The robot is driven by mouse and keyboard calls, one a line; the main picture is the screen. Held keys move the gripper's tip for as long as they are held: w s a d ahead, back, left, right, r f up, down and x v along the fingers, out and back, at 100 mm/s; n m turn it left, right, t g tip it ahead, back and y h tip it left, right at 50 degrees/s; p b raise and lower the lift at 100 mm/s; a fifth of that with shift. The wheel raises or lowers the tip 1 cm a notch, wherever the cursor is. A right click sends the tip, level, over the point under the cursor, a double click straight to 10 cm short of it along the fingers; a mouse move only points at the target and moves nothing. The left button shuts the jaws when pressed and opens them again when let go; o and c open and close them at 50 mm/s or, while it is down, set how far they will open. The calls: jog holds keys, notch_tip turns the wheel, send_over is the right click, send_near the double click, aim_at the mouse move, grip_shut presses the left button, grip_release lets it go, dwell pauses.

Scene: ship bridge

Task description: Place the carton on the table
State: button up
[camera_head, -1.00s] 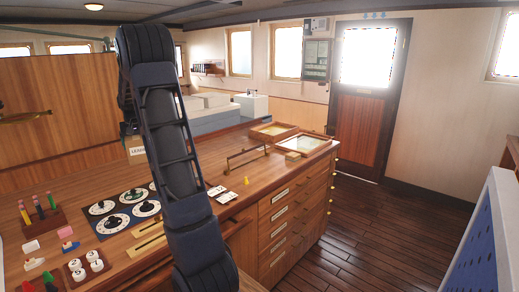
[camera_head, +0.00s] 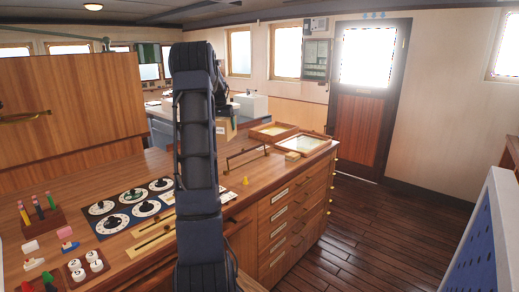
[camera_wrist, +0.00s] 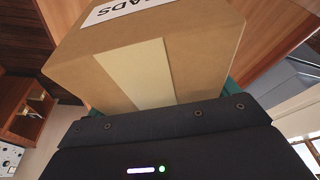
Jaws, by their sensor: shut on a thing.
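The carton (camera_wrist: 145,60) is a brown cardboard box with a pale tape strip and a white label ending in "ADS". It fills the upper middle of the wrist view. My gripper (camera_wrist: 165,100) is shut on it, with teal fingers at its sides. In the head view the carton (camera_head: 224,131) shows only partly at the right of my arm, above the far part of the wooden table (camera_head: 110,178). My arm hides the rest of it. I cannot tell whether its underside touches the table.
Round dials (camera_head: 143,208), a peg rack (camera_head: 42,212) and small blocks occupy the table's near left. A raised wooden panel (camera_head: 70,105) stands behind at left.

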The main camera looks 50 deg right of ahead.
jog(key=s+d+m+g, duration=0.2)
jog(key=s+d+m, duration=0.3)
jog(key=s+d, duration=1.35)
jog(key=a+x, duration=0.1)
jog(key=x, duration=0.5)
jog(key=a+x, duration=0.1)
jog(key=x, duration=0.5)
jog(key=a+f+x, duration=0.1)
jog(key=a+x, duration=0.1)
jog(key=x, duration=0.4)
jog(key=shift+w+f, duration=0.2)
jog(key=shift+f, duration=0.15)
jog(key=shift+f, duration=0.1)
jog(key=o, duration=1)
